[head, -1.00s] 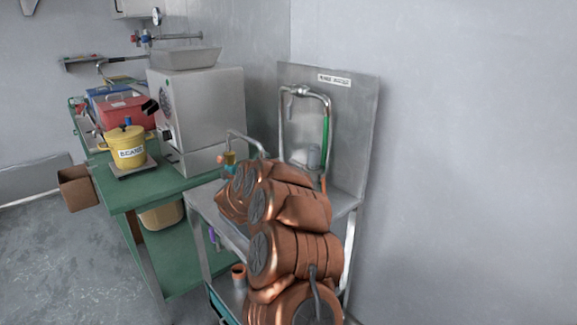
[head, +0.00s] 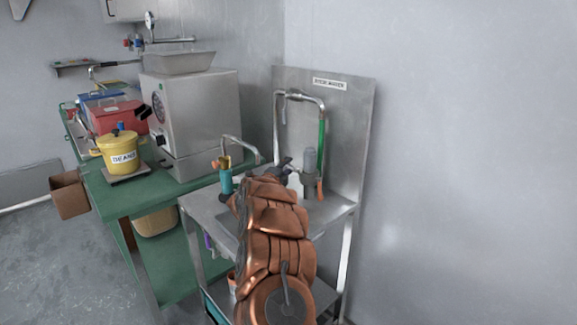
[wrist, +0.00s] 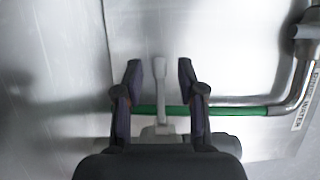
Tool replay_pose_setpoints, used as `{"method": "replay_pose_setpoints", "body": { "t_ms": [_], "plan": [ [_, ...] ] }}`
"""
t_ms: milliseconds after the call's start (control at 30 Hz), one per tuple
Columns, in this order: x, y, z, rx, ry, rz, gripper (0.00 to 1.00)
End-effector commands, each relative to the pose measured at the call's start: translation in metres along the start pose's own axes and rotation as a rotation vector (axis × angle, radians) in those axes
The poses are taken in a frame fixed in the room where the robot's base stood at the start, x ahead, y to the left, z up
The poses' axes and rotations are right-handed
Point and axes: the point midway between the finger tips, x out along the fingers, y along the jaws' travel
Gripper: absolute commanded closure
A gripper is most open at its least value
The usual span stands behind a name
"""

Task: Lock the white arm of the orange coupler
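In the wrist view my gripper (wrist: 159,82) is open. A pale grey-white lever arm (wrist: 160,85) stands between its two dark fingers, with a gap on each side. The lever rises from a light grey body (wrist: 160,131), partly hidden by my gripper. In the head view my gripper (head: 287,167) is small and partly hidden by my arm, near the grey cylinder (head: 309,160) at the back panel. An orange piece (head: 320,189) shows at the lower end of the green hose (head: 322,143); I cannot tell whether it is the coupler.
A metal back panel (head: 350,110) stands behind the steel stand. A bent pipe (head: 300,96) curves over its front. On the left, a second tap (head: 238,142) has a teal cylinder (head: 226,181) under it. The green table (head: 125,198) holds a grinder machine (head: 205,110) and pots.

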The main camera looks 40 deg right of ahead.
Motion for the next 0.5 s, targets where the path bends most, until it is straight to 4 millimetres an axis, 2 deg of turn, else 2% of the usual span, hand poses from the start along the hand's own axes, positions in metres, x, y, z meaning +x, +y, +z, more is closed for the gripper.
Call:
{"method": "replay_pose_setpoints", "body": {
  "t_ms": [200,500],
  "plan": [
    [0.016,0.001,0.0,-0.002,-0.001,0.002,0.6],
    [0.018,0.001,0.0,-0.001,-0.001,0.001,0.6]
  ]
}}
